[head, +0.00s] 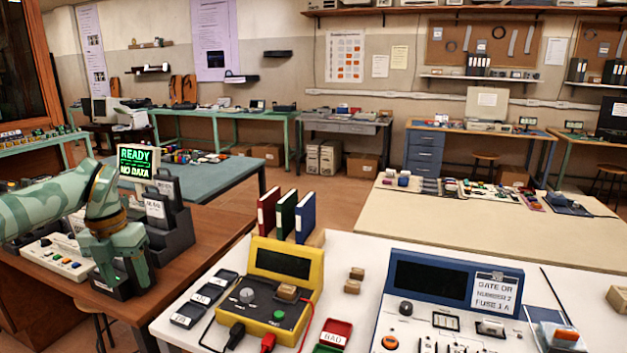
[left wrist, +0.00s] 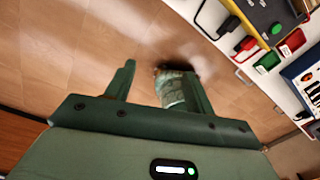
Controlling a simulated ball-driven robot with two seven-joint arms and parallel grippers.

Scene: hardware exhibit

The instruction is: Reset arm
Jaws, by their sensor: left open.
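My left gripper (head: 124,274) hangs at the left of the head view, with its fingers pointing down. It is over or in front of the brown desk and the dark holder there; the exact gap cannot be told. In the left wrist view the two green fingers (left wrist: 160,84) stand apart with nothing gripped between them. Wooden floor shows beyond them. My right gripper is in neither view.
A white control box (head: 62,258) and a READY screen (head: 135,162) are near my left arm on the brown desk (head: 205,235). The white table (head: 345,250) holds a yellow tester (head: 305,245) and a blue console (head: 455,262). Floor shows between tables.

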